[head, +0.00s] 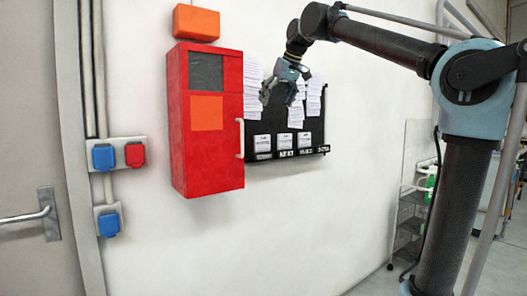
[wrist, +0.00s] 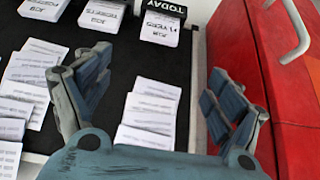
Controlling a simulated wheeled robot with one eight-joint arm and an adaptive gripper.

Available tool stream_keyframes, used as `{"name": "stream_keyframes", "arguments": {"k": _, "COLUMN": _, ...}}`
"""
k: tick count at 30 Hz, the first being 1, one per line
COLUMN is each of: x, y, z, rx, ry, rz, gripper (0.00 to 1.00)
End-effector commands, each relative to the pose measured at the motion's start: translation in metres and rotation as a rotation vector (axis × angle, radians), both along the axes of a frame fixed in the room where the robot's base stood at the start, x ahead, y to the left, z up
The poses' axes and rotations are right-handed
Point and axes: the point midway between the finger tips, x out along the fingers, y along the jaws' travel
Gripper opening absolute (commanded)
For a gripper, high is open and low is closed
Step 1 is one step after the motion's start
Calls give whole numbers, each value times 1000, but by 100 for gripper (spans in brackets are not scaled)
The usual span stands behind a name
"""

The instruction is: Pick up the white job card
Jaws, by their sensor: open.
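A black board (head: 272,120) on the white wall carries white paper sheets in columns above and three small white cards in a bottom row. The left card (head: 262,143) stands closest to the red cabinet; it also shows upside down in the wrist view (wrist: 160,28), beside a "TODAY" label. The middle card (wrist: 103,14) and right card (wrist: 45,8) are beside it. Which one the task means, I cannot tell. My gripper (head: 278,88) is open and empty in front of the upper sheets, above the card row. Its spread fingers show in the wrist view (wrist: 158,80).
The red cabinet (head: 213,155) with a pale handle (head: 240,138) juts out left of the board; in the wrist view it is close to one finger. Sheets (wrist: 150,110) hang behind the fingers. An orange box (head: 196,22) is above the cabinet. Wall below is clear.

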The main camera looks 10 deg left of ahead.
Motion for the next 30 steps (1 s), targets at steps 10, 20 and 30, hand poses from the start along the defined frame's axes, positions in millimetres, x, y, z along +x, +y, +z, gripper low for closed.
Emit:
{"name": "stream_keyframes", "arguments": {"k": 10, "x": 17, "y": 23, "z": -42, "rx": 0, "ry": -1, "rz": 4, "gripper": 86}}
{"name": "stream_keyframes", "arguments": {"k": 20, "x": 37, "y": 45, "z": -88, "rx": 1, "ry": -1, "rz": 4, "gripper": 86}}
{"name": "stream_keyframes", "arguments": {"k": 30, "x": 46, "y": 55, "z": -108, "rx": 1, "ry": 0, "rz": 3, "gripper": 86}}
